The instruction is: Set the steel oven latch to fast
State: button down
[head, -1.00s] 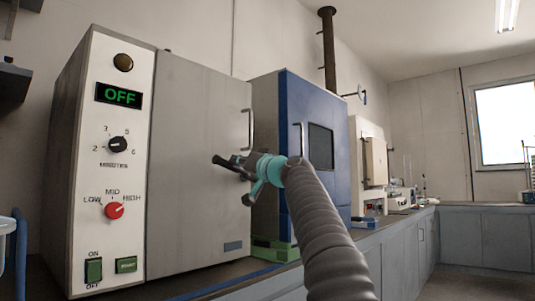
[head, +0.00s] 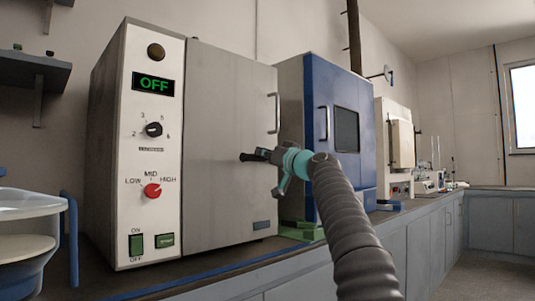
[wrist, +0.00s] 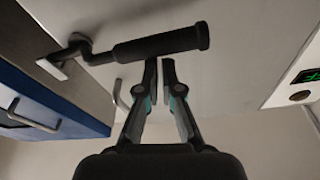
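The steel oven has a plain grey door (head: 225,100) and a white control panel (head: 157,110) on its left; its display reads OFF. The latch, a dark cylindrical grip (wrist: 160,43) on a bent stem, shows in the wrist view, its bracket at the left end. In the head view its grip end (head: 247,157) sticks out left of my gripper. My gripper (wrist: 160,68) is nearly shut, with a slim gap and nothing visible between the fingertips. The tips are close beside the grip; contact cannot be told. No latch position marks are readable.
A blue-fronted oven (head: 345,90) stands to the right, with a green item (head: 300,230) low between the ovens. A white round vessel (head: 25,205) and a blue post (head: 70,240) are at the left. The counter (head: 215,280) runs along below the ovens.

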jog(key=shift+a+f, duration=0.1)
jog(key=shift+a, duration=0.1)
jog(key=s+d+r+b, duration=0.1)
jog(key=s+d+b, duration=0.1)
jog(key=s+d, duration=0.6)
jog(key=shift+s+r, duration=0.25)
jog(key=shift+s, duration=0.05)
dwell(0.4)
jog(key=shift+d, duration=0.1)
dwell(0.4)
